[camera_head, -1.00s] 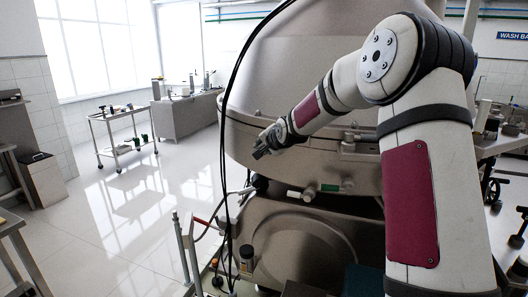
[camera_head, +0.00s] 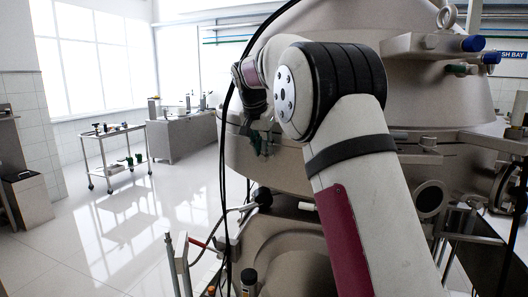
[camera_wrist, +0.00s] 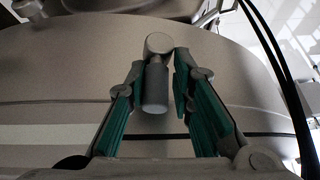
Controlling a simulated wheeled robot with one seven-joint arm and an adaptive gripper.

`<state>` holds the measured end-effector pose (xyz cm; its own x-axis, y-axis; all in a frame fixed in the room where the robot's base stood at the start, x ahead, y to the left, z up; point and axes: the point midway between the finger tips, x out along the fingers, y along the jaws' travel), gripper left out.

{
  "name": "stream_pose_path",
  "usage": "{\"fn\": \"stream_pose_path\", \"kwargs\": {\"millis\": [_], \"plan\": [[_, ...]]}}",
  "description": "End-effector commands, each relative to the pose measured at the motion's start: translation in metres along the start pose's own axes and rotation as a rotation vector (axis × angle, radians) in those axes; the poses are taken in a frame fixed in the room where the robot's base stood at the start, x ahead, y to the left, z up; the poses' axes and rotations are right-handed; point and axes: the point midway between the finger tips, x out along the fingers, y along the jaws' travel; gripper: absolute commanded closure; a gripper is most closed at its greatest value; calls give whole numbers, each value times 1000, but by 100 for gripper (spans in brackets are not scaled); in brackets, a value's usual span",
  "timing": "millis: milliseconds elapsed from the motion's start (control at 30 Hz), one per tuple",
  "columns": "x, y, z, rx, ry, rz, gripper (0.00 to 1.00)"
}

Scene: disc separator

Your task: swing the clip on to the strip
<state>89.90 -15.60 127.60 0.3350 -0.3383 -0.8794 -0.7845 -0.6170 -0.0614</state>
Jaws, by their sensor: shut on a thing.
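My gripper (camera_wrist: 158,85) has its two green-padded fingers closed around a grey cylindrical piece (camera_wrist: 155,85) with a rounded head, which seems to be the clip. The piece stands out between the fingers near the curved metal wall of the separator (camera_wrist: 60,75). In the head view, my gripper (camera_head: 257,135) is beside the left side of the separator (camera_head: 245,158), partly hidden by my arm. The clip is too small and covered to make out there. I cannot tell for sure which part is the strip; a pale band (camera_wrist: 45,136) runs along the wall in the wrist view.
Black cables (camera_head: 223,150) hang close to my gripper, and one (camera_wrist: 275,60) shows at the right of the wrist view. Blue-capped fittings (camera_head: 473,44) sit on the separator at the right. A trolley (camera_head: 112,150) stands far left, with open floor (camera_head: 110,220) before it.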

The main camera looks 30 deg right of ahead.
Motion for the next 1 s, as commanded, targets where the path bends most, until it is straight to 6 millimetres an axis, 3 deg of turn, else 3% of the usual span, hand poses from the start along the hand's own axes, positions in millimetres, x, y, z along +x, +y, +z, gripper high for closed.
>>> {"fn": "stream_pose_path", "kwargs": {"millis": [700,733,800,1000], "plan": [[7,3,2,-35,-27,84,100],[7,4,2,-35,-27,84,76],[7,3,2,-35,-26,83,63],[4,1,1,-34,-22,76,63]]}}
